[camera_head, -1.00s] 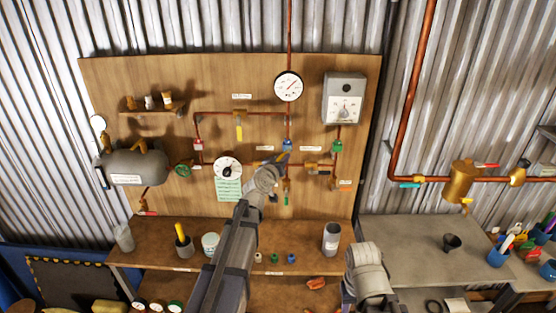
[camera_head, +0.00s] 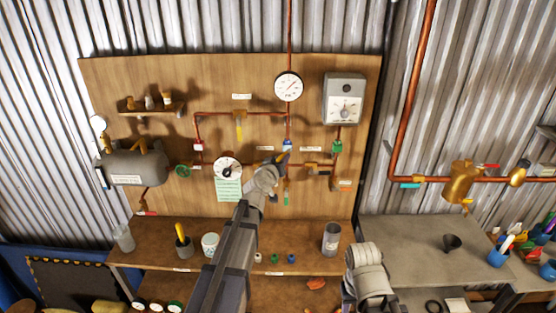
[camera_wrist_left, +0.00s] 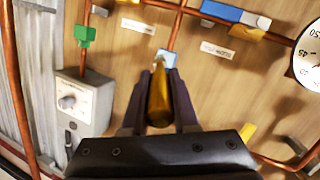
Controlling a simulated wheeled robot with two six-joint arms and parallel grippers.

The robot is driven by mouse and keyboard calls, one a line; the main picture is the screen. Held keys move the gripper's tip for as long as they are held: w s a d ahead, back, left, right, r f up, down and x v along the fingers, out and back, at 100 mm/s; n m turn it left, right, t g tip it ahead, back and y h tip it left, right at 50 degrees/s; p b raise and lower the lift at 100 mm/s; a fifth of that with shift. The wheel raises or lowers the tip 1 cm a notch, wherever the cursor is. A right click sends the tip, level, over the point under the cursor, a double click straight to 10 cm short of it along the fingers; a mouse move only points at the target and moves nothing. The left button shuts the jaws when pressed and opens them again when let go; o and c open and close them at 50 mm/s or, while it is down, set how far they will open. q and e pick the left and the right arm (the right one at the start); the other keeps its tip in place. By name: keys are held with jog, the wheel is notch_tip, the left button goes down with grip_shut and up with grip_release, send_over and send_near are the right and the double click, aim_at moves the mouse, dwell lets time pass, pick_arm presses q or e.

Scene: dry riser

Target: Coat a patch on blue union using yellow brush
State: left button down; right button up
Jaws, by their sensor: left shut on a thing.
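The blue union (camera_head: 287,145) sits on the vertical copper pipe below the round pressure gauge. It also shows in the left wrist view (camera_wrist_left: 170,57), just beyond the brush tip. My left gripper (camera_head: 279,164) is shut on the yellow brush (camera_wrist_left: 159,98), whose handle lies between the two fingers. The brush's pale tip overlaps the lower left part of the blue union in the left wrist view; whether it touches I cannot tell. In the head view the brush is mostly hidden by my gripper. My right arm shows at the bottom, but its gripper is not visible.
A green union (camera_head: 337,146) hangs below the grey dial box (camera_head: 344,99). A small gauge (camera_head: 228,167) and a green note (camera_head: 229,190) are left of my gripper. The shelf (camera_head: 160,240) below holds cups and small coloured pots. The grey bench (camera_head: 410,235) carries a dark funnel-like cup.

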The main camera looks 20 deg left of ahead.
pick_arm(q)
jog(key=shift+s+a, duration=0.25)
jog(key=shift+a, duration=0.6)
jog(key=shift+d, duration=0.1)
jog(key=shift+w+d, duration=0.3)
jog(key=shift+d, duration=0.45)
jog(key=shift+a, duration=0.1)
jog(key=shift+s+a, duration=0.3)
jog(key=shift+a, duration=0.5)
jog(key=shift+d, duration=0.1)
jog(key=s+d, duration=0.1)
jog(key=s, duration=0.4)
jog(key=shift+s+d, duration=0.3)
jog(key=shift+s, duration=0.1)
